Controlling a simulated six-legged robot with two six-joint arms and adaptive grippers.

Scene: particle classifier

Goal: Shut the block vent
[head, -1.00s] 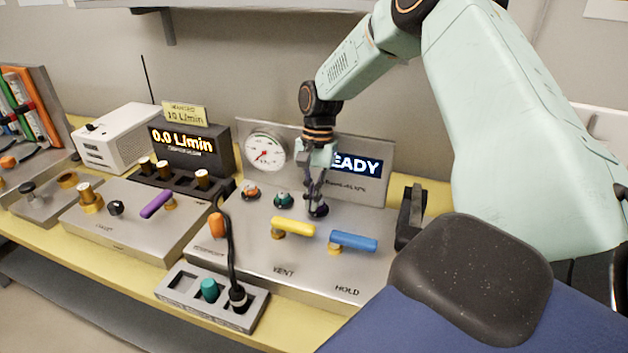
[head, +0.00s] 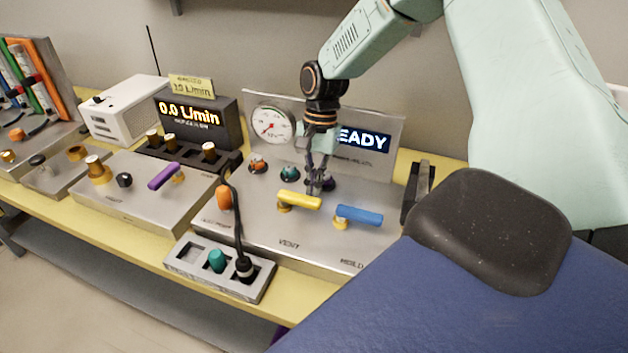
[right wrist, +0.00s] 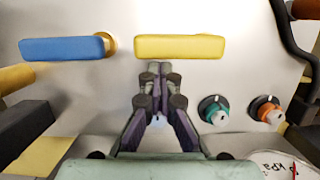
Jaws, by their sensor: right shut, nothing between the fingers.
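The yellow lever handle (head: 299,200) sits on a brass stem above the engraved word VENT on the sloped metal panel (head: 255,226). It lies roughly crosswise. In the right wrist view the yellow handle (right wrist: 180,47) is just beyond my fingertips. My right gripper (head: 318,190) is shut and empty, pointing down just behind the yellow handle. In the right wrist view my gripper (right wrist: 157,68) has its tips together close to the handle's edge; I cannot tell whether they touch. My left gripper is not in view.
A blue lever (head: 358,216) marked HOLD is right of the yellow one. Teal (head: 289,174) and orange (head: 258,165) knobs and a pressure gauge (head: 273,126) are behind. A socket box (head: 188,264) with a black cable stands in front. A purple lever (head: 164,176) is left.

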